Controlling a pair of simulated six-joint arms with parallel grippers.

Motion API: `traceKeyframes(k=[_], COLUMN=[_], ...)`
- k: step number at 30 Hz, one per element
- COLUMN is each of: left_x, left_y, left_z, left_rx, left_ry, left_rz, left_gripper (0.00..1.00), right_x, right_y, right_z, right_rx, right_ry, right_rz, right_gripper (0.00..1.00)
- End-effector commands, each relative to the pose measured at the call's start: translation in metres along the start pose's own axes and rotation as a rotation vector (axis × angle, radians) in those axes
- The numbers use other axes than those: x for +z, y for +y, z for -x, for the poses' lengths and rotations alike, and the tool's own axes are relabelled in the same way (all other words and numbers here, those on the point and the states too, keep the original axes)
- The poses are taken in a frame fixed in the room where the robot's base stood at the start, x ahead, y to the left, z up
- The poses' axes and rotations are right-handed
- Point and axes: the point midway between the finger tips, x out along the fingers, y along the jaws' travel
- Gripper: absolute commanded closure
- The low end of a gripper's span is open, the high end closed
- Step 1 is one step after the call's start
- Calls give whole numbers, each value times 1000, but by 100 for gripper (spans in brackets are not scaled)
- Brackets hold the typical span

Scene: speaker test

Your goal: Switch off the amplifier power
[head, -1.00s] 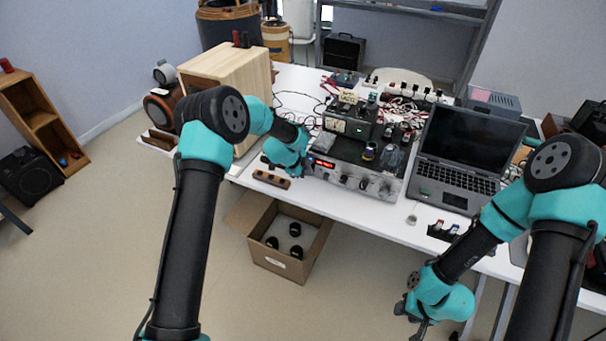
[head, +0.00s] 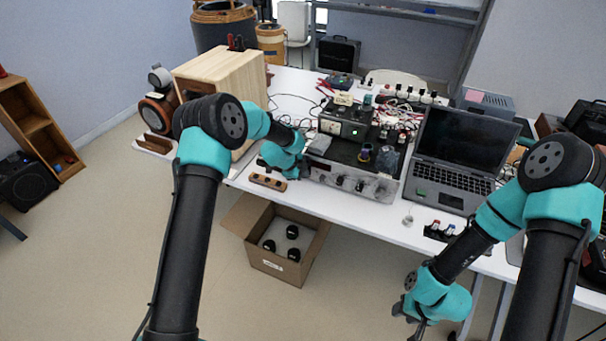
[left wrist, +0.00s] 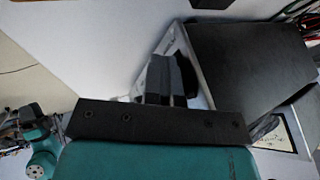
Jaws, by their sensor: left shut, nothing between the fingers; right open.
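The amplifier is a wide black unit with a silver front panel (head: 350,182) carrying knobs, on the table in the head view. No lit red display shows on its panel now. My left gripper (head: 303,171) is at the left end of that panel, shut and empty, very close to it; contact cannot be told. In the left wrist view its dark fingers (left wrist: 167,80) are together beside the amplifier's black top (left wrist: 250,55). The power switch itself is not visible, likely hidden by the gripper. My right gripper (head: 416,324) is open and empty in front of the table, low at the right.
An open laptop (head: 460,160) stands right of the amplifier. A wooden speaker cabinet (head: 215,85) stands at left, a small wooden block with holes (head: 268,181) at the front edge. Smaller devices and cables crowd the amplifier's top and back. A cardboard box (head: 277,265) is on the floor.

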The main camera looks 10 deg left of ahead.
Motion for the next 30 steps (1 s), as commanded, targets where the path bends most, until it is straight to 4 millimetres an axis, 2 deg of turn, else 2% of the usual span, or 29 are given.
traceKeyframes(k=[9, 21, 26, 30], left_x=[-8, -9, -11, -16], left_y=[-11, -14, -9, 7], left_z=[13, 16, 18, 19], left_rx=[-12, -19, -16, -3], left_ry=[0, -2, 0, 5], left_rz=[-5, -7, -11, -14], left_gripper=[100, 100, 100, 100], right_x=[0, 0, 0, 0], right_y=[0, 0, 0, 0], right_z=[0, 0, 0, 0], right_rx=[0, 0, 0, 0], right_ry=[0, 0, 0, 0], right_rz=[0, 0, 0, 0], right_gripper=[57, 57, 57, 57])
